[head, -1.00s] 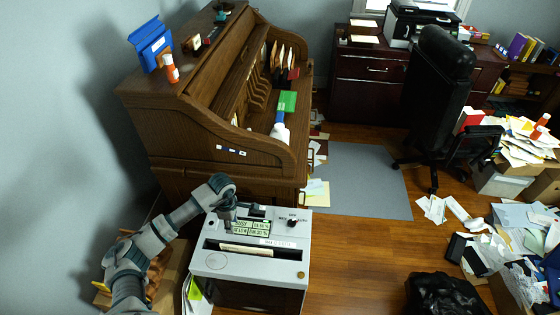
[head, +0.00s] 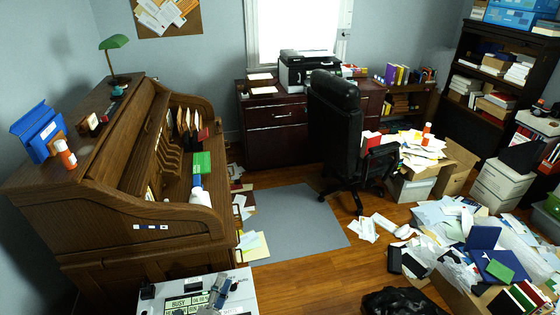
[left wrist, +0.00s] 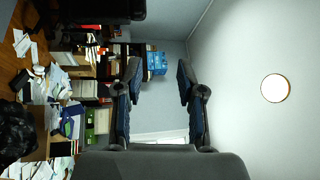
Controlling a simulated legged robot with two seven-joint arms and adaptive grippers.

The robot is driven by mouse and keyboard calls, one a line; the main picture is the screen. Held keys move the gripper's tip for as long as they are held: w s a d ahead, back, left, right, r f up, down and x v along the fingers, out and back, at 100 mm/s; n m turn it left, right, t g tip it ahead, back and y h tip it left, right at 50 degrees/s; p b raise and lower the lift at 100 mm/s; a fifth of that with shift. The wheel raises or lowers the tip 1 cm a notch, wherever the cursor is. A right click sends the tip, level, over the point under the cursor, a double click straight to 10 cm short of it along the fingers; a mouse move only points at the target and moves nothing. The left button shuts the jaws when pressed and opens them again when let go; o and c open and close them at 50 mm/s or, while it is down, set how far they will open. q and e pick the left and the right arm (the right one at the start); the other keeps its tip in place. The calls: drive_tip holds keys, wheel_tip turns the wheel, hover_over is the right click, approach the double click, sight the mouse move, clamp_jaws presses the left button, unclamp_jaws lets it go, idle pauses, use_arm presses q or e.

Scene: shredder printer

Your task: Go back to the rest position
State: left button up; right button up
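My left gripper (head: 224,292) shows at the bottom edge of the head view, in front of the light-grey shredder top (head: 246,288). In the left wrist view my left gripper (left wrist: 158,68) has its two fingers wide apart with nothing between them. The shredder is mostly cut off by the bottom edge; a display panel with the word "BUSY" (head: 184,303) shows on it. Whether the gripper touches the shredder I cannot tell. My right gripper is in neither view.
A wooden roll-top desk (head: 150,235) stands at the left. A black office chair (head: 335,135) stands by the dark cabinet with a printer (head: 305,70). Papers and boxes (head: 480,235) clutter the right. A grey mat (head: 295,225) covers clear floor.

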use_arm(q)
drive_tip(key=s+a+f+n+g+y, duration=0.4)
drive_tip(key=s+f+n, duration=0.1)
drive_tip(key=f+n, duration=0.2)
drive_tip(key=s+a+f+n+g+y, duration=0.35)
drive_tip(key=s+f+n, duration=0.2)
drive_tip(key=f, duration=0.25)
drive_tip(key=s+d+f+n+g+h, duration=0.1)
drive_tip(key=s+f+n+g, duration=0.3)
drive_tip(key=s, duration=0.5)
drive_tip(key=s+d+f+n+g+h, duration=0.1)
drive_tip(key=s+d+f+n+g, duration=0.1)
drive_tip(key=s+f+g, duration=0.45)
drive_tip(key=s+f, duration=0.2)
drive_tip(key=f, duration=1.1)
drive_tip(key=s+f, duration=0.3)
drive_tip(key=f, duration=0.9)
drive_tip(key=shift+s+a+f+m, duration=0.35)
drive_tip(key=shift+a+f, duration=0.05)
drive_tip(key=shift+a, duration=0.05)
